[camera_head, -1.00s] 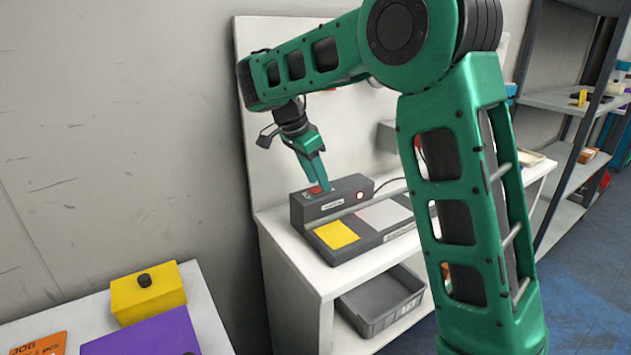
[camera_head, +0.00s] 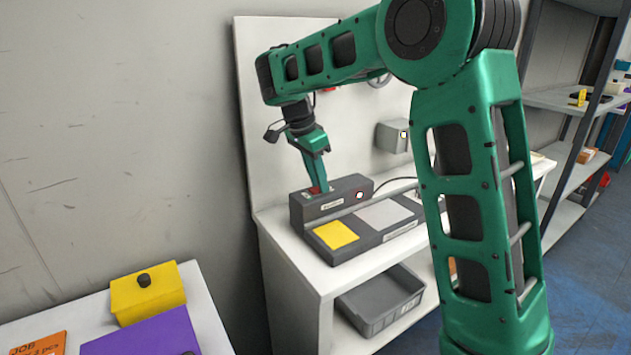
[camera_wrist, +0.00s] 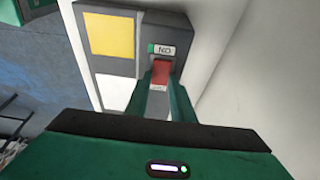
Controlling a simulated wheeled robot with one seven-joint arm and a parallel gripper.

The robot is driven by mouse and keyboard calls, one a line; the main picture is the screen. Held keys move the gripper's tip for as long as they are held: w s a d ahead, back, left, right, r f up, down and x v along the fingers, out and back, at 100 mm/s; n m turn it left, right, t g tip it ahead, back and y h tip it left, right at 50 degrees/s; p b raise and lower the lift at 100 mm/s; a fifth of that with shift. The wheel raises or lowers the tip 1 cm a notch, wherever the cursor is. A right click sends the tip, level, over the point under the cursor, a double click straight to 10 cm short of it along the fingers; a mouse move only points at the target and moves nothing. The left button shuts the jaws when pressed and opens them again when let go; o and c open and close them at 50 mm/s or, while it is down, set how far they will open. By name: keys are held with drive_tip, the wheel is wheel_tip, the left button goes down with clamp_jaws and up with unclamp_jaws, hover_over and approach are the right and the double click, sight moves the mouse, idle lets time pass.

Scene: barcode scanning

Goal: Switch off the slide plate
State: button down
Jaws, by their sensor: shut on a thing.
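The slide plate is a dark grey unit (camera_head: 375,236) with a yellow pad (camera_head: 335,235) and a light grey pad on its low base. A taller dark housing (camera_head: 343,203) runs along its back, with a red and white round mark on its front. A red switch (camera_wrist: 161,73) sits on the housing, beside a green-marked label that reads ON upside down. My gripper (camera_head: 321,188) points down at the left end of the housing. In the wrist view, my gripper (camera_wrist: 162,84) has its fingers on both sides of the red switch, shut on it. The fingers partly hide a second label.
The unit stands on a white bench (camera_head: 292,262) against a white back panel. A grey bin (camera_head: 382,303) is on the shelf below. A grey wall box (camera_head: 392,136) hangs at right. A yellow box (camera_head: 148,296) with a black knob stands at lower left.

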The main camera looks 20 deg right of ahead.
sight(316, 188)
drive_tip(key=shift+w+d+y, duration=0.2)
drive_tip(key=shift+d+y, duration=0.15)
drive_tip(key=shift+y, duration=0.55)
drive_tip(key=shift+r, duration=0.1)
drive_tip(key=c, duration=1.5)
unclamp_jaws()
drive_tip(key=r, duration=0.7)
drive_tip(key=a+r, duration=0.1)
drive_tip(key=r, duration=0.2)
drive_tip(key=shift+r, duration=0.25)
